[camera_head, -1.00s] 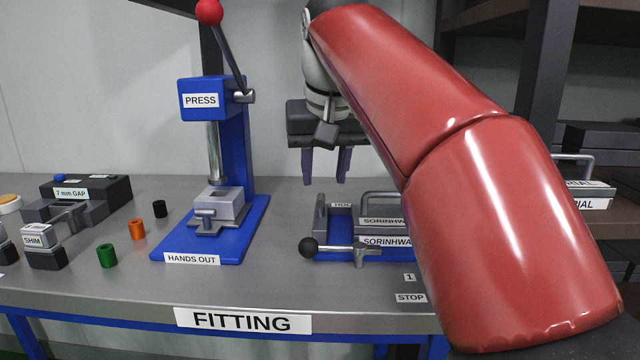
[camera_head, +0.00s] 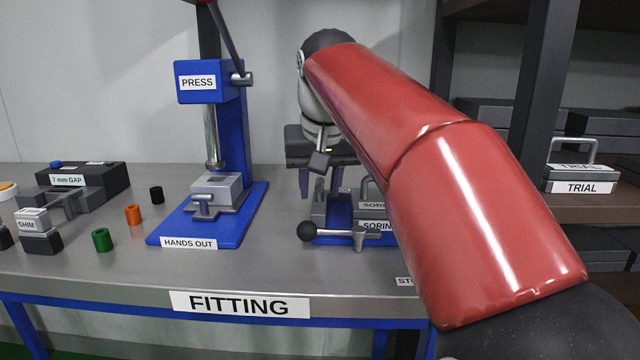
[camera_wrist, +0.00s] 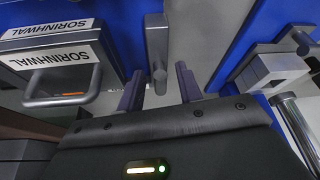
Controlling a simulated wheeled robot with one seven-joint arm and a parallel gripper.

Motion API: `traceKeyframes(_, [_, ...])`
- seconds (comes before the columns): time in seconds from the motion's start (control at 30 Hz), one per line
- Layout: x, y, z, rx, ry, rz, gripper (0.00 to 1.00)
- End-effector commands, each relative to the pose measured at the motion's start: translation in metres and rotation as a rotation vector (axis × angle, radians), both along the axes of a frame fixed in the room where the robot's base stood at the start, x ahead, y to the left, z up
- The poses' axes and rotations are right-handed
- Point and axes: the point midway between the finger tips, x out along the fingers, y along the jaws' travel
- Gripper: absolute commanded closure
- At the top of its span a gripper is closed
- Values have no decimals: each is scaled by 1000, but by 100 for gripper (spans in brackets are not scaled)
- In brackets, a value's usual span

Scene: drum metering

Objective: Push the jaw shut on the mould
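The mould (camera_head: 374,226), labelled SORINHWAL, sits in a blue fixture on the bench, partly hidden by my arm. In the wrist view the mould (camera_wrist: 45,62) with its bar handle is at the left. The jaw (camera_wrist: 157,42) is a grey upright bar with a rounded pin. A strip of blue base shows between it and the mould, so they look apart. In the head view the jaw (camera_head: 320,206) stands at the fixture's left end. My gripper (camera_wrist: 160,86) is open, its dark fingers spread around the line of the jaw. In the head view my gripper (camera_head: 320,182) is just behind it; contact is unclear.
A ball-ended lever (camera_head: 307,232) runs along the fixture's front. The blue press (camera_head: 200,233) stands to the left, with bare bench between. Several small coloured sleeves, a gap gauge (camera_head: 98,183) and a SHIM block (camera_head: 38,233) lie further left. A TRIAL block (camera_head: 578,187) is on the right shelf.

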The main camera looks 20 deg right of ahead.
Motion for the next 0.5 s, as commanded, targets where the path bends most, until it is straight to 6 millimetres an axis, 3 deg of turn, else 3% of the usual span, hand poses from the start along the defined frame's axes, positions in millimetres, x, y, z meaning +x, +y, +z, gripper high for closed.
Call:
traceKeyframes(0.03, [0,0,0,0,0,0,71])
traceKeyframes(0.27, [0,0,0,0,0,0,100])
traceKeyframes(0.5, [0,-1,0,0,0,0,100])
